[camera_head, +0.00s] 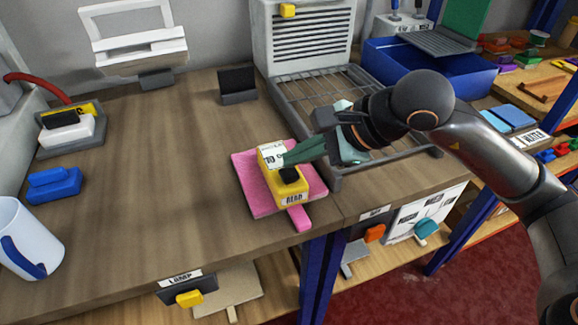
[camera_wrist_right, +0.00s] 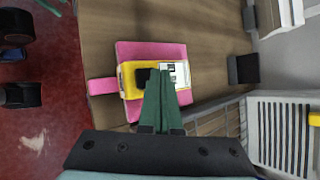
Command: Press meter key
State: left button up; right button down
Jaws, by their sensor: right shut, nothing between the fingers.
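The yellow meter (camera_head: 271,179) lies on a pink mat (camera_head: 244,168) near the front edge of the wooden table. It has a black key (camera_head: 289,175), a white display with dark writing and a label that seems to say "READ". My right gripper (camera_head: 286,159) has green fingers, shut and empty, with the tips over the meter beside the key. In the right wrist view the fingertips (camera_wrist_right: 160,73) overlap the meter next to the black key (camera_wrist_right: 146,77); I cannot tell whether they touch it. My left gripper is not in view.
A metal rack (camera_head: 310,95) stands right of the meter, beneath my right arm. A small black stand (camera_head: 237,85) is behind. A blue block (camera_head: 54,184) and a white mug (camera_head: 27,240) are at the left. The middle-left tabletop is clear.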

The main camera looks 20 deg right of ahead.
aim_at(297, 173)
jog(key=shift+r, duration=0.25)
jog(key=shift+r+p, duration=0.55)
jog(key=shift+r, duration=0.15)
jog(key=shift+r+p, duration=1.15)
jog(key=shift+r, duration=0.6)
